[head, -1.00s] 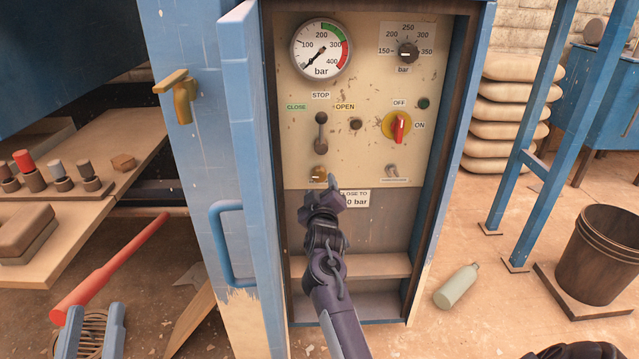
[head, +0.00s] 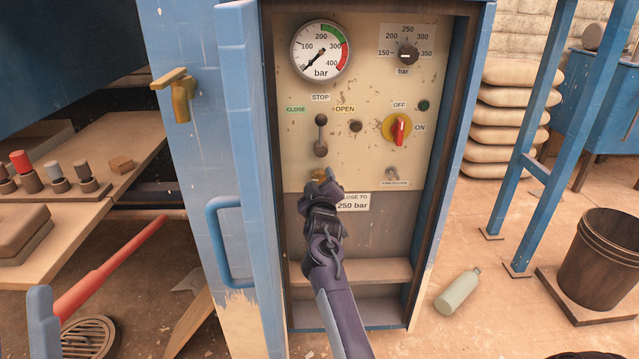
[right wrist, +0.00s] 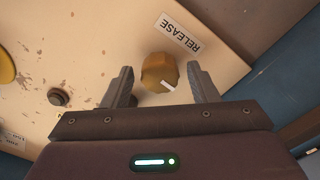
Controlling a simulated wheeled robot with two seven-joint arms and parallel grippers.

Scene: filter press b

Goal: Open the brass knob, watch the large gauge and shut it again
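The brass knob (head: 318,174) sits low on the cream panel, partly hidden by my right gripper in the head view. In the right wrist view the faceted knob (right wrist: 158,72) with a white mark lies between the two spread fingers, beside a RELEASE label. My right gripper (head: 321,190) is open around it; a gap shows on each side in the right wrist view (right wrist: 162,88). The large gauge (head: 321,51) is at the panel's top left; its needle points to the lower left, near the scale's low end. My left gripper is not visible.
The open blue door (head: 240,130) with its handle stands left of the panel. A selector dial (head: 408,53), a lever (head: 321,135), a red switch (head: 399,129) and a "250 bar" label (head: 352,202) are close by. A brass tap (head: 180,95) is on the cabinet's left side.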

